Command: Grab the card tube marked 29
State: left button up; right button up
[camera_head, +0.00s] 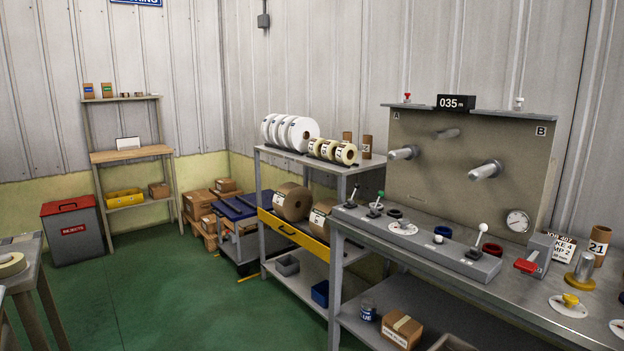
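No tube that I can read as 29 shows in the camera_head view. A brown card tube (597,246) stands upright at the right end of the grey bench, with a white label that reads as 21. Another brown card tube (366,147) stands on the rack's top shelf, right of the cream tape rolls; its marking is too small to read. A similar brown piece (347,136) is partly hidden behind the rolls. Neither of my grippers is in view.
The grey bench (490,290) carries a lever console (415,243) and a panel with spindles (470,165). The rack (300,158) holds white rolls (291,132) and cream rolls (333,151). A reject bin (73,230) stands left. Green floor (170,300) is open in between.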

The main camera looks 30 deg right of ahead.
aim_at(368, 139)
jog(key=i, duration=3.7)
jog(key=i+z, duration=0.2)
jog(key=z, duration=0.15)
jog(key=i+z, duration=0.2)
jog(key=z, duration=0.15)
jog(key=i+z, duration=0.15)
jog(key=z, duration=1.8)
